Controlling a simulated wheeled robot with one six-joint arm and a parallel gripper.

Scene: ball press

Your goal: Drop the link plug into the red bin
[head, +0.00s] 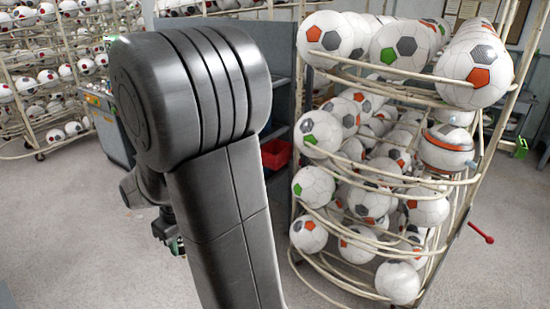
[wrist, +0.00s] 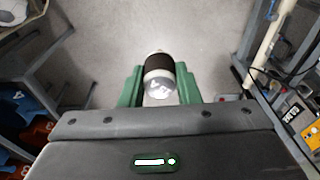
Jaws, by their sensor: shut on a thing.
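The link plug (wrist: 158,66) is a short cylinder with a pale tip, a dark band and a silvery end. It shows in the wrist view between the green fingers of my gripper (wrist: 159,84), which is shut on it. Grey floor shows beyond the plug's tip. The red bin (head: 276,153) shows in the head view on a grey rack, partly hidden by my arm. In the wrist view, a red-orange bin (wrist: 38,133) shows at the left edge, away from the plug; I cannot tell if it is the same bin. In the head view the plug is hidden.
A wire cage rack (head: 400,195) full of footballs stands at the right of the head view. A red-ended lever (head: 481,232) sticks out beside it. A blue bin (wrist: 12,125) shows in the wrist view at left. An orange device (wrist: 294,116) is at right. Open floor lies at front left.

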